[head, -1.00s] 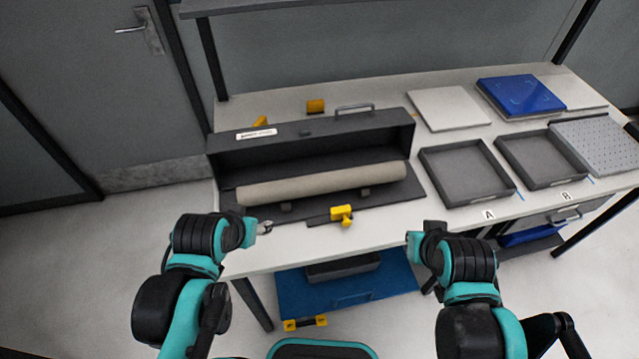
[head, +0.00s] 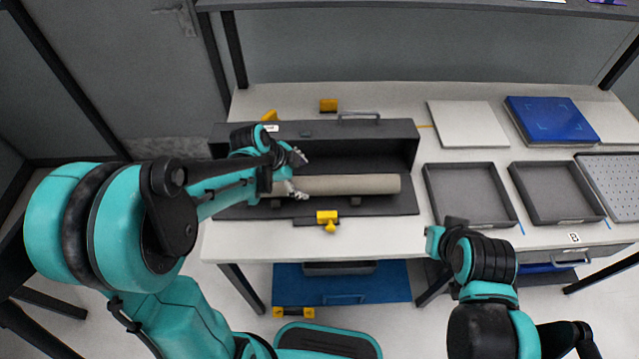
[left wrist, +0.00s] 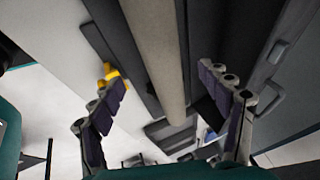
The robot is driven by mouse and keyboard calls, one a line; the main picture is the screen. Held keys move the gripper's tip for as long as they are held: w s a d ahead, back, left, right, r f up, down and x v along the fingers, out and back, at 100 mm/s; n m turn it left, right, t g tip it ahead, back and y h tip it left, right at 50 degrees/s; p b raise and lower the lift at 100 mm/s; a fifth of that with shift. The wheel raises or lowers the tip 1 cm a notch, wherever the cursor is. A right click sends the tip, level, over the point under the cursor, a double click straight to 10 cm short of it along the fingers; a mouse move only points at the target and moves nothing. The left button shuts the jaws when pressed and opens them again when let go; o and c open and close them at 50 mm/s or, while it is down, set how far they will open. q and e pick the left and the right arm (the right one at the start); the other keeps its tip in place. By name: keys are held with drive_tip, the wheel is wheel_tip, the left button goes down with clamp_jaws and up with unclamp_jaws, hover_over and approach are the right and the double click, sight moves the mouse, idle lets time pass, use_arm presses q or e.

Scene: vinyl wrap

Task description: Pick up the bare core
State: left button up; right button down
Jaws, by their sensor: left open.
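The bare core is a long beige-grey tube (head: 350,184) lying in the open dark box (head: 385,141) on the table. My left arm covers its left end in the head view. In the left wrist view the core (left wrist: 159,50) runs lengthwise between the spread fingers. My left gripper (head: 298,174) is open over the left part of the core; it also shows in the left wrist view (left wrist: 165,105). A gap shows between the core and each finger. My right gripper (head: 445,228) is by the table's front edge, away from the core; its fingers are not clear.
A yellow-handled tool (head: 327,217) lies at the box's front edge. Two grey trays (head: 466,164) stand to the right. A white panel (head: 467,124) and a blue panel (head: 550,120) lie behind them. The box's raised back wall stands behind the core.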

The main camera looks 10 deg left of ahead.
sight(310, 183)
use_arm(q)
drive_tip(key=b+x, duration=0.2)
drive_tip(key=x, duration=0.5)
drive_tip(key=shift+w+f+b, duration=0.2)
drive_tip(key=shift+f+b, duration=0.05)
drive_tip(key=shift+b, duration=0.1)
drive_tip(key=shift+c, duration=0.2)
drive_tip(key=shift+r, duration=0.1)
drive_tip(key=c, duration=1.4)
